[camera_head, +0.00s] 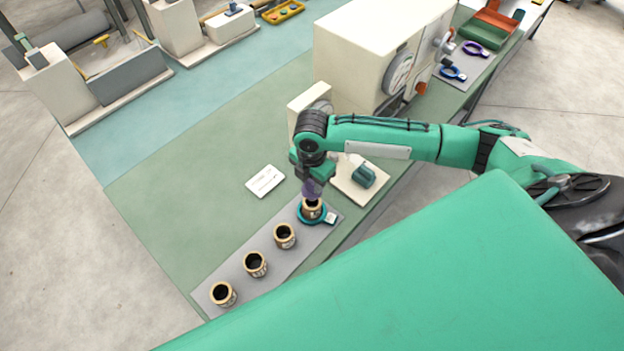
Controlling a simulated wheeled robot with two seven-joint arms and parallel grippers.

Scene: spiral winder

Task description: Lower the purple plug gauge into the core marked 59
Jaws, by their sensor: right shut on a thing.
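The purple plug gauge (312,190) is held upright, and my right gripper (313,178) is shut on it from above. It is directly over the farthest core (313,210) in a row of tan cores. Its lower end is at that core's mouth; I cannot tell how deep it sits. A teal ring with a small white tag is around this core's base. The other cores, such as the middle one (285,236) and the nearest one (222,294), are upright with open dark bores. The number marks are too small to read. My left gripper is out of view.
The cores stand on a grey mat (238,278) near the green bench's edge. A white card (265,181) lies left of the gripper. A cream machine with a dial (357,55) stands behind my right arm.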

